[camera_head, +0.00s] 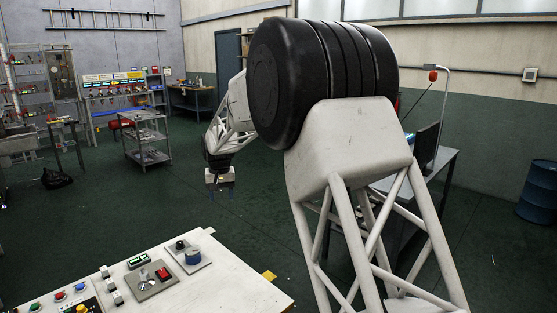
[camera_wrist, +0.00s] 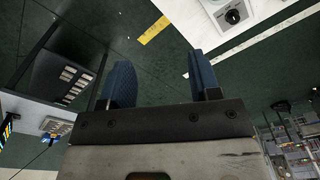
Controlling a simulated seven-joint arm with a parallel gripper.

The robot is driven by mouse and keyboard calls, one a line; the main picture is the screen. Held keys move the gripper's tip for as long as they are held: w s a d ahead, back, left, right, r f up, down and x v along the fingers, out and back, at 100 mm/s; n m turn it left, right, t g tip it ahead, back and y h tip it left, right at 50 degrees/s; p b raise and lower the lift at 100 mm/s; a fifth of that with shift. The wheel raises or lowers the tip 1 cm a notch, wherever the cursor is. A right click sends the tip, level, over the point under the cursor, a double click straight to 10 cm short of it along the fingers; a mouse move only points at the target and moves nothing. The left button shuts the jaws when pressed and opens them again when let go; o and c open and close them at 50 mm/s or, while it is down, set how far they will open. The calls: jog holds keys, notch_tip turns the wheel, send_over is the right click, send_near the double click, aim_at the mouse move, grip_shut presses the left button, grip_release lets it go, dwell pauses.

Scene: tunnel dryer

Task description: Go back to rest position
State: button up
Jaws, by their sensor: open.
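My gripper (camera_head: 220,188) hangs from my bent arm near the middle of the head view, above the dark green floor and past the far edge of the white control table. In the wrist view my gripper (camera_wrist: 165,85) shows two blue fingers set wide apart with only floor between them. It is open and empty, and touches nothing that I can see.
The white control table (camera_head: 225,285) with knobs, switches and buttons stands at the front left. A desk with a monitor (camera_head: 427,147) is behind my arm at right. A blue barrel (camera_head: 540,190) stands far right. A shelf cart (camera_head: 146,142) stands at left. The middle floor is clear.

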jog(key=s+d+r+m+t, duration=0.1)
jog(key=s+d+r, duration=0.5)
jog(key=s+d, duration=0.6)
jog(key=s+d+r, duration=0.6)
jog(key=s+d, duration=0.6)
jog(key=d, duration=0.1)
jog(key=s+d+f, duration=0.2)
jog(key=s+d, duration=0.2)
jog(key=s, duration=0.6)
jog(key=s+d+f+m, duration=0.1)
jog(key=s+d, duration=0.4)
jog(key=s, duration=0.6)
jog(key=s+d+f+t, duration=0.1)
jog(key=s+d+f, duration=0.2)
jog(key=s, duration=0.8)
jog(key=shift+d+f+m, duration=0.25)
jog(key=shift+d+m, duration=0.15)
jog(key=shift+d, duration=0.25)
